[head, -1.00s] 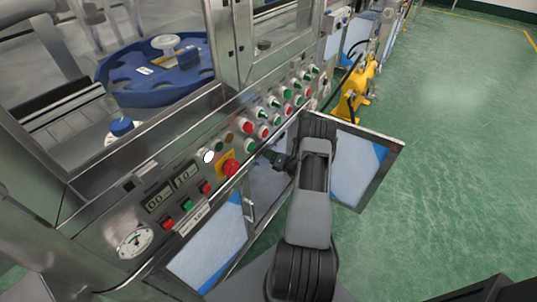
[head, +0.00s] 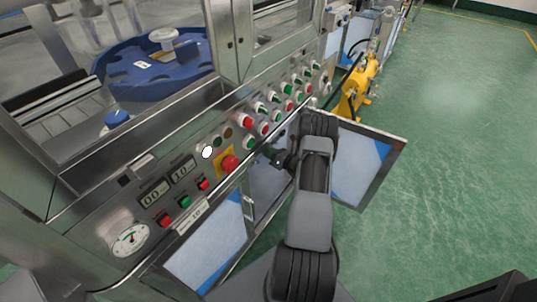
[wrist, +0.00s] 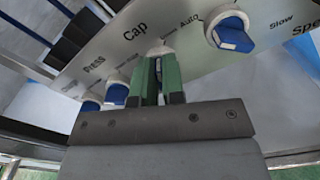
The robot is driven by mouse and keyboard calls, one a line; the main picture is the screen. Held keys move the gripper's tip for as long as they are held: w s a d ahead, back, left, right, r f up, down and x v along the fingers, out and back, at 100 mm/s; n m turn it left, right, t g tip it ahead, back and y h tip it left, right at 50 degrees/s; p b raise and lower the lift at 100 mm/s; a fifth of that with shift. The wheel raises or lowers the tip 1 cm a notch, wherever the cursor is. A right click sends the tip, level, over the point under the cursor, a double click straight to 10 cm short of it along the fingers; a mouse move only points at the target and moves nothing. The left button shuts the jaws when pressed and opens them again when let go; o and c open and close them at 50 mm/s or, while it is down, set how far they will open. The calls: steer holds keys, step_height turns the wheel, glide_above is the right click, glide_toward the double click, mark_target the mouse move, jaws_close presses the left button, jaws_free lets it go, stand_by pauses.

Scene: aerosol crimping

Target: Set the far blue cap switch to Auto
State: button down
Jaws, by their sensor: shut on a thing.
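In the wrist view, my gripper (wrist: 160,97) has its two green fingers shut on the cap switch (wrist: 160,50), below the "Cap" label. Only the switch's pale base shows past the fingertips. The blue handle is hidden between the fingers, so I cannot tell where it points. The word "Auto" is printed to the upper right of this switch. In the head view, my gripper (head: 279,158) is small and dark at the cabinet front, under the button rows, and the switch cannot be made out there.
Another blue switch (wrist: 230,32) is close on the right in the wrist view. Two more blue switches, one of them (wrist: 117,93), lie left of the fingers. In the head view, a red emergency button (head: 230,163) is left of my gripper and an open door (head: 362,170) right of my arm.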

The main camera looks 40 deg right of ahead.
steer(key=shift+s+a+f+n+b, duration=0.15)
steer(key=shift+n+b, duration=1.4)
steer(key=shift+n, duration=0.8)
steer(key=shift+w+a+r+n+b, duration=0.1)
steer(key=shift+n+b, duration=1.5)
steer(key=shift+n, duration=0.7)
steer(key=shift+s+a+f+n+b, duration=0.15)
steer(key=shift+n+b, duration=1.4)
steer(key=shift+n, duration=0.8)
steer(key=shift+r, duration=0.15)
steer(key=c, duration=1.2)
jaws_free()
